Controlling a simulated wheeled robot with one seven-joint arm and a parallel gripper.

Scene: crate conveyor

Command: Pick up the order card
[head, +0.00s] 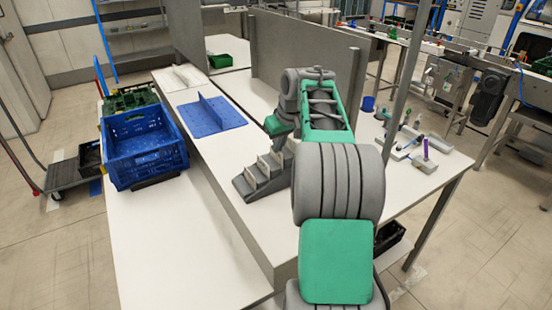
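A grey stepped holder (248,185) stands on the white table in the middle of the head view. Pale flat pieces show on its steps. One may be the order card, but they are too small to tell apart. My arm reaches forward over the table from the bottom right. My gripper (283,142) points down just above and behind the upper end of the holder. Its fingertips are small and partly hidden by my arm, so I cannot see whether they are open or hold anything.
A blue crate (150,178) stands on the lower white surface at left. A blue divided tray (232,119) lies behind the holder. A grey partition (325,50) rises behind my arm. Small tools and a blue cup (368,103) are at right. The front left surface is clear.

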